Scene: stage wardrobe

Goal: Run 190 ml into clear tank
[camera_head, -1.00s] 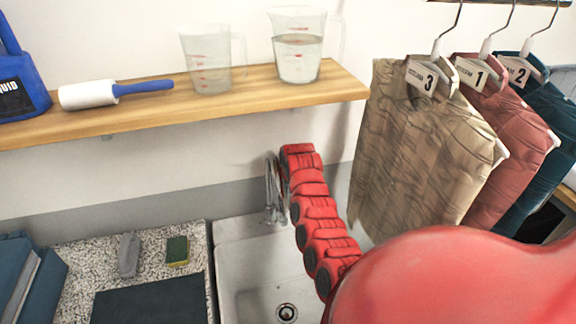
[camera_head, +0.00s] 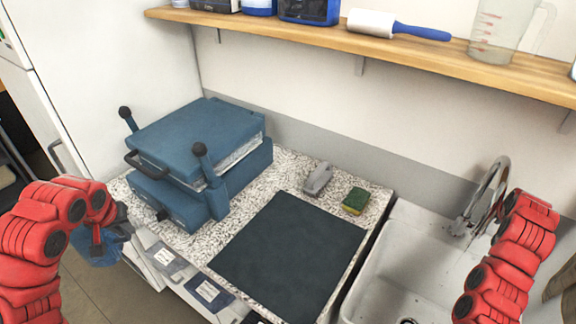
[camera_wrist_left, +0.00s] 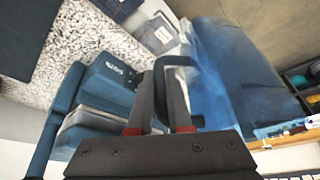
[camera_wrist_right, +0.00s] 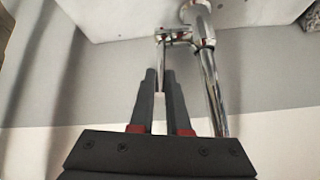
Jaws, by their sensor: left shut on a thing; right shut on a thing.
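My left gripper (camera_head: 112,230) is left of the press and shut on the dark handle (camera_wrist_left: 186,62) of a bluish see-through tank (camera_wrist_left: 225,75). The tank also shows as a blue shape (camera_head: 97,252) below that gripper in the head view. Its water level cannot be made out. My right gripper (camera_wrist_right: 160,75) is shut on the thin chrome lever (camera_wrist_right: 163,58) of the tap (camera_wrist_right: 204,50). In the head view the tap (camera_head: 488,195) stands at the back of the sink (camera_head: 395,255), and my right arm hides that gripper. No running water is visible.
A blue press (camera_head: 190,145) stands on the speckled counter, with a dark mat (camera_head: 290,250), a grey object (camera_head: 318,178) and a sponge (camera_head: 355,201). The shelf (camera_head: 400,52) above holds a lint roller (camera_head: 395,25) and a measuring jug (camera_head: 500,35).

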